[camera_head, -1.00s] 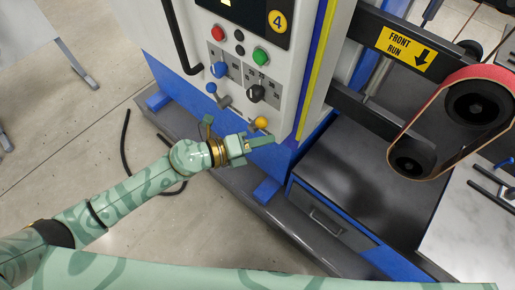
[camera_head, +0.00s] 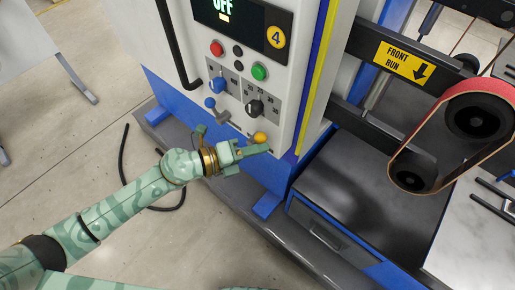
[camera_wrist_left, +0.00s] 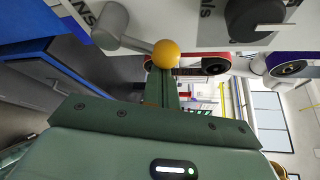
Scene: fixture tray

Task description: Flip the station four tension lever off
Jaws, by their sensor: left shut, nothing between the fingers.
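The station four panel carries a lever with a yellow ball end (camera_head: 260,137) low on its front. In the left wrist view the yellow ball (camera_wrist_left: 166,53) sits on a short grey arm (camera_wrist_left: 133,41) running to a round grey pivot beside the letters "NS". My left gripper (camera_head: 266,149) is shut and empty, its fingers pointing right just below the ball. In the wrist view its fingers (camera_wrist_left: 162,84) end at the ball's lower edge; I cannot tell whether they touch. The display (camera_head: 232,14) reads "OFF" beside the yellow 4 badge (camera_head: 276,37). My right gripper is out of view.
A belt loop (camera_head: 452,135) stands at right. Open floor lies at left.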

